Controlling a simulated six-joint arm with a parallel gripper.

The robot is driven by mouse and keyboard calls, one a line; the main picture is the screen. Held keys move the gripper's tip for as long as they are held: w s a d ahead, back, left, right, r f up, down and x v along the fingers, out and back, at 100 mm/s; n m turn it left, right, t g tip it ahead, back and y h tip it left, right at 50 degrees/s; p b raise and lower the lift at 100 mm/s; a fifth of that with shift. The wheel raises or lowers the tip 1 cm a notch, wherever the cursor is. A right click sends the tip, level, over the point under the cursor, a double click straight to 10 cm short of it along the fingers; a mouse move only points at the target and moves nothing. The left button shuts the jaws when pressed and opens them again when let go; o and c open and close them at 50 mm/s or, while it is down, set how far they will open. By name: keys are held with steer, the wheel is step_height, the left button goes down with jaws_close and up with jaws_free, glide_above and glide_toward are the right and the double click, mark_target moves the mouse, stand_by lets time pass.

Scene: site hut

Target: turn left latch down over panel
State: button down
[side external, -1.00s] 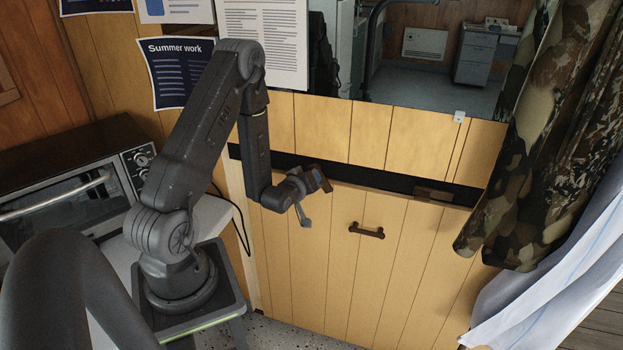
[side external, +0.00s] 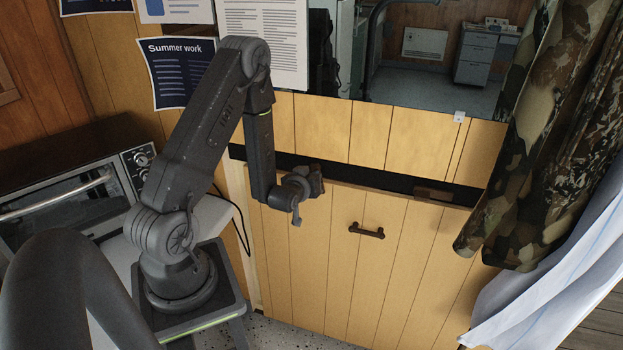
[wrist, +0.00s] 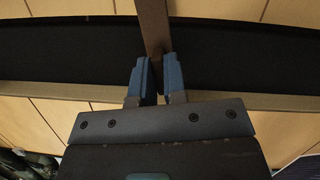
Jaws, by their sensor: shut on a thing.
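The wooden panel (side external: 335,260) stands upright in the wall below a black strip, with a dark handle (side external: 367,230) in its middle. My gripper (side external: 312,180) is at the panel's upper left edge, at the left latch. In the wrist view my gripper (wrist: 157,82) has its two blue fingers shut on the left latch (wrist: 153,30), a brown bar. The bar runs up and down in that picture, across the black strip. In the side view my gripper mostly hides this latch. The right latch (side external: 434,194) lies lengthwise along the black strip.
A camouflage curtain (side external: 550,130) hangs at the right, near the right latch. A toaster oven (side external: 75,190) stands left of my base. Papers (side external: 180,72) hang on the wall behind my arm. The panel front around the handle is clear.

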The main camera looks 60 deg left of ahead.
steer(key=shift+s, duration=0.1)
